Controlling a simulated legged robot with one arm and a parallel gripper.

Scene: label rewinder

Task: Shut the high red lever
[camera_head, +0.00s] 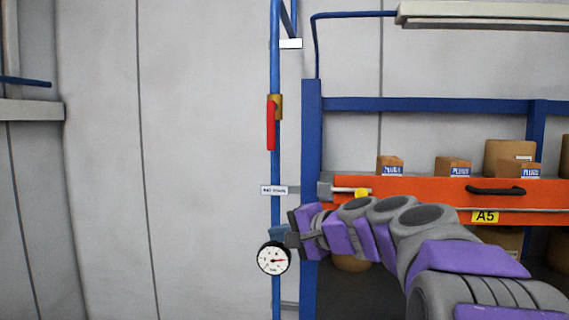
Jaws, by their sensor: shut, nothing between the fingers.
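The high red lever (271,123) hangs upright along the blue vertical pipe (275,62), just below a brass valve body (277,106). The lever runs in line with the pipe. My gripper (290,239) is well below the lever, beside the pipe and close to the round gauge (274,258). It is shut and empty. The fingertips are small and dark here, and I cannot tell whether they touch the pipe or the gauge fitting.
A blue rack post (311,130) stands just right of the pipe. An orange drawer (430,206) with a black handle and several cardboard boxes (510,153) are at the right. A small white label (274,190) is on the pipe.

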